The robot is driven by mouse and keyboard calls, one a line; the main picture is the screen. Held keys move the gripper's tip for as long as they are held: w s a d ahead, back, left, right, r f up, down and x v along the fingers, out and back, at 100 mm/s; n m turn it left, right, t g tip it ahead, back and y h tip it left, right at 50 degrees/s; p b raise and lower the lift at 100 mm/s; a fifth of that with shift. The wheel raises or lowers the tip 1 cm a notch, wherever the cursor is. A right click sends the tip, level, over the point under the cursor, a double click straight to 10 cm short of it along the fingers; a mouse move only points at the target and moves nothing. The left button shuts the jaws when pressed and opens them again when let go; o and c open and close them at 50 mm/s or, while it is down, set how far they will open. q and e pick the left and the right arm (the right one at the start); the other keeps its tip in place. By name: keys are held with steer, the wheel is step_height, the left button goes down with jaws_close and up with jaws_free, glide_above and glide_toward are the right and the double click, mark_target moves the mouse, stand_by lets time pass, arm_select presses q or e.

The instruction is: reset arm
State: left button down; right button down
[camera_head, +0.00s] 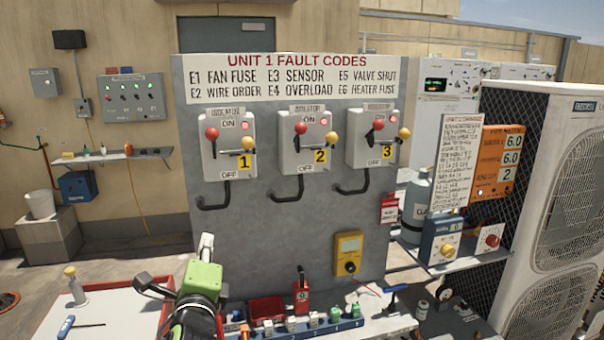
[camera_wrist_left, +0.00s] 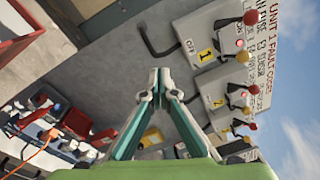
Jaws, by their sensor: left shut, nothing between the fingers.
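My left gripper (camera_head: 206,243) stands in front of the lower left of the grey panel (camera_head: 300,222). In the left wrist view its teal fingers (camera_wrist_left: 160,76) meet at the tips with nothing between them. The panel carries three isolators, number 1 (camera_head: 228,147), number 2 (camera_head: 301,143) and number 3 (camera_head: 373,140), above and right of the gripper. Each has a red knob, a yellow knob and a lit red lamp. The fingers look apart from the panel and the isolators. My right gripper is not in view.
A shelf below the panel holds a red tool (camera_head: 301,296), a red bin (camera_head: 267,309) and several small parts. A yellow meter (camera_head: 348,254) hangs on the panel. A red-edged tray (camera_head: 105,308) with a screwdriver is at lower left. A condenser (camera_head: 557,200) stands at right.

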arm_select(q)
steer(key=s+a+f+n+g+h, duration=0.1)
steer(key=s+f+n+g, duration=0.5)
steer(key=f, duration=0.5)
steer(key=s+f+n+g, duration=0.1)
steer(key=s+f+n, duration=0.2)
steer(key=s+f, duration=0.7)
steer(key=s+d+f+n+g+h, duration=0.15)
steer(key=s+f+n+g, duration=0.25)
steer(key=s+f, duration=0.5)
steer(key=s+d+f+n+g+h, duration=0.15)
steer(key=s+f+n+g, duration=0.3)
steer(key=s, duration=0.85)
step_height(320, 180, down, 28)
steer(key=s+b, duration=0.2)
steer(key=s, duration=0.1)
steer(key=s+a+f+g, duration=0.1)
steer(key=s+f, duration=0.7)
steer(key=f, duration=0.1)
steer(key=s+a+f+b, duration=0.1)
steer(key=s+a+f, duration=0.1)
steer(key=s+f, duration=0.6)
steer(key=shift+s+a+f+g, duration=0.3)
steer(key=shift+f+g, duration=0.05)
steer(key=shift+f, duration=0.1)
